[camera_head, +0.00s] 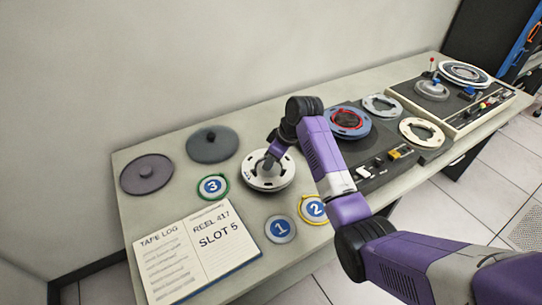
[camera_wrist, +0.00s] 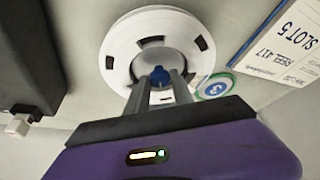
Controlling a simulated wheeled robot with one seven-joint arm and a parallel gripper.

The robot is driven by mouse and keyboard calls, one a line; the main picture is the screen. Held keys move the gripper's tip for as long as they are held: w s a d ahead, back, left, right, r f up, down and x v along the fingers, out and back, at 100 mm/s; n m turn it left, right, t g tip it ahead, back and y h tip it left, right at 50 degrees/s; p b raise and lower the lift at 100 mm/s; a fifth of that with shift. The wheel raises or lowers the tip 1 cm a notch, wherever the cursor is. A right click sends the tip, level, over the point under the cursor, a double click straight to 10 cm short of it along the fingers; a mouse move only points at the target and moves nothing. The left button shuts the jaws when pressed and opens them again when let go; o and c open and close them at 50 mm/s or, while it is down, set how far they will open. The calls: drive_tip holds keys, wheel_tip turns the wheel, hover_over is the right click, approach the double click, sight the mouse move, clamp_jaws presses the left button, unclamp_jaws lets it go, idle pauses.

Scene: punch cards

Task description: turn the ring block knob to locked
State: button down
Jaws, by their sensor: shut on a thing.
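The ring block (camera_head: 253,180) is a white round piece with dark slots, lying flat on the table in the middle of the head view. In the wrist view the white ring (camera_wrist: 122,38) fills the top middle, with a small blue knob (camera_wrist: 160,74) at its centre. My gripper (camera_wrist: 161,82) points down over the ring's centre, its two fingers shut on the blue knob. In the head view my gripper (camera_head: 270,161) hides the knob. I cannot read any locked mark on the block.
Left of the ring lie two dark round discs (camera_head: 146,174) (camera_head: 212,144) and a tape log book (camera_head: 190,250). Tape decks (camera_head: 372,175) (camera_head: 455,100) stand to the right.

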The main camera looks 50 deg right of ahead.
drive_tip(key=m+p, duration=0.1)
drive_tip(key=m, duration=0.1)
drive_tip(key=m+h+p, duration=0.1)
drive_tip(key=p, duration=0.1)
drive_tip(key=m+h+p, duration=0.1)
drive_tip(key=m, duration=0.1)
drive_tip(key=shift+a+r+m, duration=0.2)
drive_tip(key=shift+a+m, duration=0.1)
drive_tip(key=m+h+p, duration=0.1)
drive_tip(key=m, duration=0.1)
drive_tip(key=m+h+p, duration=0.1)
drive_tip(key=m, duration=0.2)
drive_tip(key=shift+w+a+f+m+g, duration=0.1)
drive_tip(key=shift+m+g, duration=0.2)
drive_tip(key=shift+g, duration=0.1)
drive_tip(key=c, duration=1.1)
unclamp_jaws()
drive_tip(key=v, duration=0.7)
drive_tip(key=shift+a+r, duration=0.15)
drive_tip(key=shift+r, duration=0.15)
